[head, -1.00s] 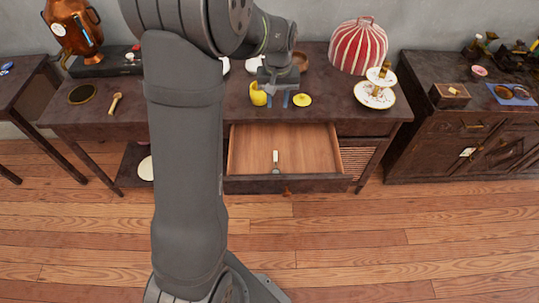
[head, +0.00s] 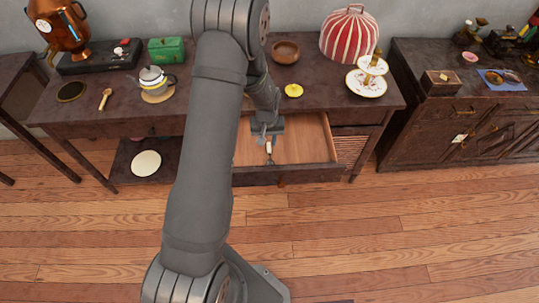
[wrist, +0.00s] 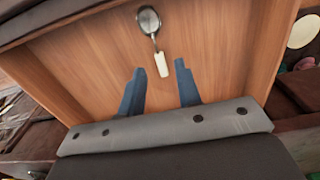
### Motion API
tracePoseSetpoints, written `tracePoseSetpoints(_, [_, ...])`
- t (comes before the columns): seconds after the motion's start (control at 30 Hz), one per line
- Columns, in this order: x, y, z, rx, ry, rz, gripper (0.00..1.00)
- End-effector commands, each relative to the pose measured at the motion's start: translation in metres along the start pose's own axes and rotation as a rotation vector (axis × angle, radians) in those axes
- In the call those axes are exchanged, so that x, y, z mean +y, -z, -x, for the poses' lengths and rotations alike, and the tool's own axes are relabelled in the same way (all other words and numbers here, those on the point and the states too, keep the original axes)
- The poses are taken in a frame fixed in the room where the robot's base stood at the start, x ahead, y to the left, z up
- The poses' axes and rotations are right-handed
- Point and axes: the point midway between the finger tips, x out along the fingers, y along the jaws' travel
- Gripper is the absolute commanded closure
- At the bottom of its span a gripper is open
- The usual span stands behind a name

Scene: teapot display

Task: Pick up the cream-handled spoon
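The cream-handled spoon (wrist: 161,63) lies in the open drawer (head: 310,137), on its bare wooden floor. In the wrist view its dark metal bowl points away from my gripper and its cream handle points toward it. In the head view the spoon (head: 269,148) shows just below my gripper (head: 268,137), partly covered. In the wrist view my gripper (wrist: 160,67) is open, with its two blue fingers apart. The handle's end appears between the fingertips there. I cannot tell how high the fingers are above it; no contact shows.
The drawer's front wall (head: 285,177) and sides surround the spoon. On the tabletop above stand a teapot (head: 152,77), a green box (head: 166,50), a yellow lid-like disc (head: 293,90), a brown bowl (head: 285,52), a striped cover (head: 350,35) and a tiered stand (head: 366,82).

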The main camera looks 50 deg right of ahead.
Motion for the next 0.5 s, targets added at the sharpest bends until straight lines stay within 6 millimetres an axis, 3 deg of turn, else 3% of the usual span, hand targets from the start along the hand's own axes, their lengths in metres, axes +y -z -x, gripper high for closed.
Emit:
tracePoseSetpoints(0.13, [0.000, 0.000, -0.024, -0.001, 0.000, 0.000, 0.69])
tracePoseSetpoints(0.5, [0.004, 0.000, -0.051, -0.002, 0.001, -0.001, 0.69])
